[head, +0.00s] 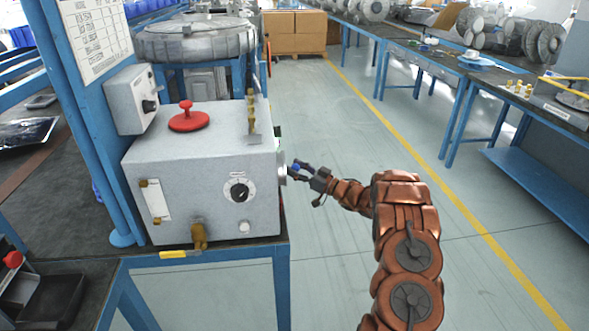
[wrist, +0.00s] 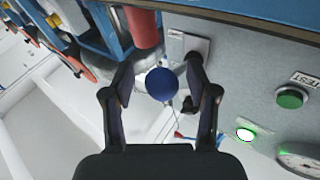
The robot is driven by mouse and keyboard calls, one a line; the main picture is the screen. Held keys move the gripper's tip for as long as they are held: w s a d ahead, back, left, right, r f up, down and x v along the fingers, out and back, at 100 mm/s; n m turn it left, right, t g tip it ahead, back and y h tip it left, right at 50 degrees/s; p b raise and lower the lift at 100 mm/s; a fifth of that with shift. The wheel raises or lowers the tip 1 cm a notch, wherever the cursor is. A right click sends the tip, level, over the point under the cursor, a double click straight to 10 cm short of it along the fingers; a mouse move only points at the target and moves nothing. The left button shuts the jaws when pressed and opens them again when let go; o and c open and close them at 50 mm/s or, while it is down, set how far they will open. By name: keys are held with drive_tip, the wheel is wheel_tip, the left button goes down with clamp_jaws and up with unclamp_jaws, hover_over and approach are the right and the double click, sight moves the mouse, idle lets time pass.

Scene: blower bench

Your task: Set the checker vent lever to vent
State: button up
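The checker is a grey box (head: 205,170) on a blue-legged bench at the left of the head view. Its right side face (wrist: 265,60) shows in the wrist view. The vent lever's round blue knob (wrist: 162,84) is between my fingers in the wrist view, and a small blue spot of it (head: 296,167) shows in the head view. My gripper (wrist: 160,80) is open around the knob, with a gap visible on both sides. In the head view my gripper (head: 304,171) is beside the checker's right side. The lever's setting cannot be told.
The side face carries a green button (wrist: 291,98) marked TEST, a lit lamp (wrist: 245,134) and a gauge (wrist: 300,160). A red knob (head: 188,117) tops the checker. The aisle floor (head: 330,120) at right is clear.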

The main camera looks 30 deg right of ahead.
drive_tip(key=shift+s+d, duration=0.1)
drive_tip(key=shift+d, duration=0.05)
drive_tip(key=v, duration=1.1)
drive_tip(key=shift+s+f, duration=0.15)
drive_tip(key=shift+s, duration=0.2)
drive_tip(key=shift+d, duration=0.15)
